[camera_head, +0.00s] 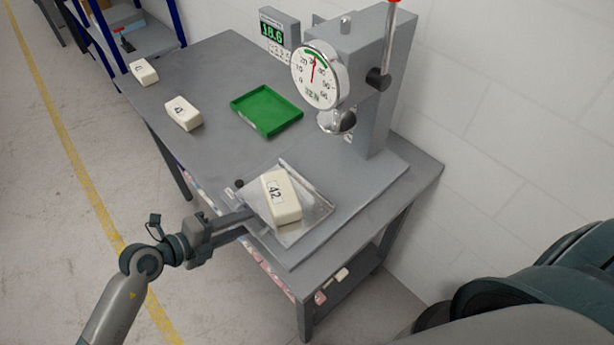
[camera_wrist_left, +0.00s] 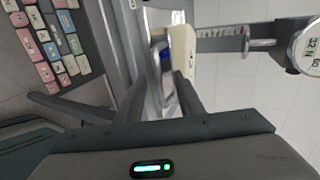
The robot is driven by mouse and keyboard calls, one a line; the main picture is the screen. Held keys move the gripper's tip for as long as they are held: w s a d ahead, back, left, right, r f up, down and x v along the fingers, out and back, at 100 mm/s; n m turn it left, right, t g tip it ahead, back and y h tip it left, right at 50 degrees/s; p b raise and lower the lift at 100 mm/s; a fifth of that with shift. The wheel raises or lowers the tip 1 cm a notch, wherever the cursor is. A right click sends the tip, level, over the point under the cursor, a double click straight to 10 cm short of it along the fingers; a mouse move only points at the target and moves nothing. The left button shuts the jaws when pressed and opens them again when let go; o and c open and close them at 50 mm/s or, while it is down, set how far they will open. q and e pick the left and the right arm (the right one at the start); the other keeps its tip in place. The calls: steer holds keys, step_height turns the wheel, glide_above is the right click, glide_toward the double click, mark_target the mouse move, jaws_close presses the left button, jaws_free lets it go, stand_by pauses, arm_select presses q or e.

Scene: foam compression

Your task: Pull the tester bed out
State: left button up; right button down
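The tester bed (camera_head: 312,217) is a shiny metal plate at the tester's base, drawn out in front of the press head. A cream foam block marked 42 (camera_head: 281,196) lies on it; the block also shows edge-on in the left wrist view (camera_wrist_left: 183,55). My left gripper (camera_head: 245,217) is at the bed's front left edge. In the left wrist view its two fingers (camera_wrist_left: 150,103) stand apart, with the bed's edge region between them. Contact with the bed is not clear. My right gripper is out of view.
The grey tester (camera_head: 372,120) with its round dial (camera_head: 318,75) stands at the table's back. A green tray (camera_head: 267,108), foam blocks (camera_head: 183,113) (camera_head: 143,71) and a digital display (camera_head: 278,33) are on the table (camera_head: 205,75). Several coloured blocks (camera_wrist_left: 48,50) lie below.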

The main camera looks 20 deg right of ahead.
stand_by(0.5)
arm_select(q)
steer(key=p+v, duration=0.1)
steer(key=v, duration=0.2)
steer(key=p+v, duration=0.1)
steer(key=v, duration=0.1)
steer(key=shift+s+a+r+p, duration=0.1)
steer(key=shift+a+r+p, duration=0.1)
steer(key=shift+r+p, duration=0.2)
stand_by(0.5)
